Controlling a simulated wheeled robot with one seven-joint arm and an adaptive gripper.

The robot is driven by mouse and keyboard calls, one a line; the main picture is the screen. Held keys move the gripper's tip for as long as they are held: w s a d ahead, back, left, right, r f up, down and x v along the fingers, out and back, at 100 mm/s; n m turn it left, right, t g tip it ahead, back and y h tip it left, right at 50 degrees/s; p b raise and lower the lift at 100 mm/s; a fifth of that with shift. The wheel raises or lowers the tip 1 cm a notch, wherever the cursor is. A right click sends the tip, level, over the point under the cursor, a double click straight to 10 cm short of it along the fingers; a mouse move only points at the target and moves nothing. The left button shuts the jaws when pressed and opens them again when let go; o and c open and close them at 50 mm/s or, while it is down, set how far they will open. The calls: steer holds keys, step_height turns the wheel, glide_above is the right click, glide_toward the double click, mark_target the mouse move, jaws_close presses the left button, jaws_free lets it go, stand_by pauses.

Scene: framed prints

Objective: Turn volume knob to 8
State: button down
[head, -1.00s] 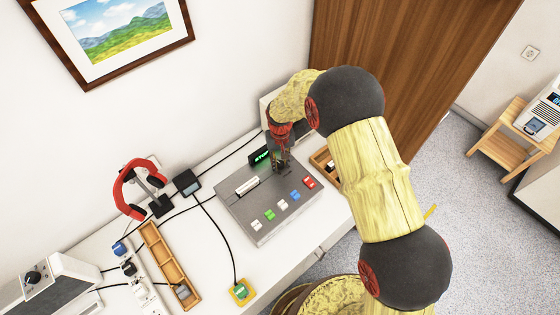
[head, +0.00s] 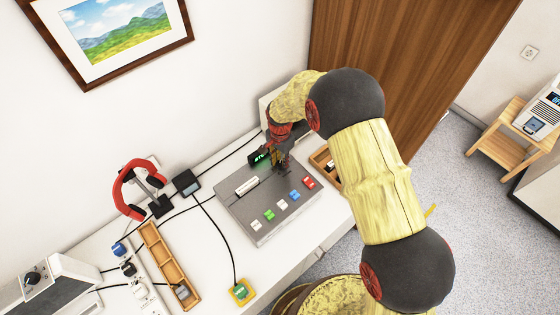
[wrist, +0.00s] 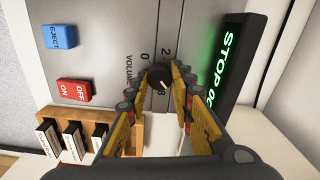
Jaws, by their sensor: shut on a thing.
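The volume knob (wrist: 160,76) is a small black dial with a light pointer mark on the grey device (wrist: 104,30). In the wrist view, the printed 0 and 2 show above it, and an 8 shows partly below right. The pointer mark slants to the lower right, toward the 8; its exact setting is hard to read. My gripper (wrist: 159,80) is shut on the knob, one finger on each side. In the head view my gripper (head: 281,168) is at the device's back right and hides the knob.
A green-lit display reading STOP (wrist: 228,60) stands close beside my gripper. Red ON/OFF (wrist: 74,91) and blue EJECT (wrist: 59,37) buttons are on the device. Red headphones (head: 137,187) stand left.

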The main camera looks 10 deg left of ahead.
mark_target(280, 163)
steer(key=m, duration=0.6)
steer(key=shift+m, duration=0.3)
stand_by(0.4)
steer(key=c, duration=1.6)
jaws_free()
steer(key=shift+o, duration=0.3)
step_height(280, 163, up, 12)
